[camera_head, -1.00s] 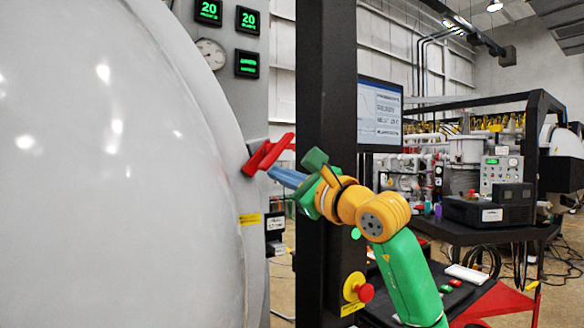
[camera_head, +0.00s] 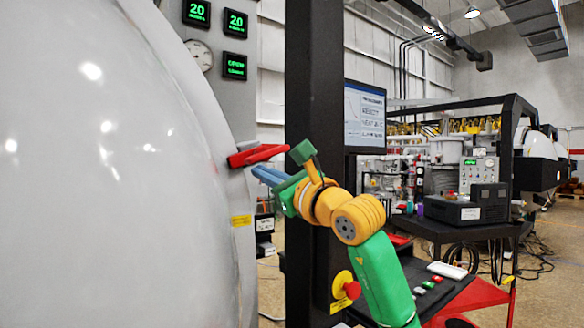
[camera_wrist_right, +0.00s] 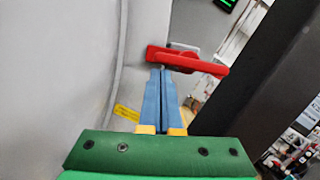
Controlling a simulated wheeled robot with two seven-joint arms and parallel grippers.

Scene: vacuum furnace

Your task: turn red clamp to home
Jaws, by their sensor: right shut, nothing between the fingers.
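The red clamp (camera_head: 256,154) sits at the right edge of the big pale furnace door (camera_head: 110,170), on the grey panel side. It lies nearly level, its right end slightly raised in the head view. In the right wrist view the red clamp (camera_wrist_right: 188,59) lies across the far end of my fingers. My right gripper (camera_head: 256,172) has its blue fingers together and empty, just below the clamp. The fingers also show in the right wrist view (camera_wrist_right: 161,72), close under the clamp; whether they touch it I cannot tell. My left gripper is not in view.
A black post (camera_head: 314,90) stands close behind my right arm. A red emergency button (camera_head: 352,290) on a yellow base is low beside the arm. Green displays (camera_head: 236,22) and a gauge are above the clamp. A monitor (camera_head: 364,115) stands right of the post.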

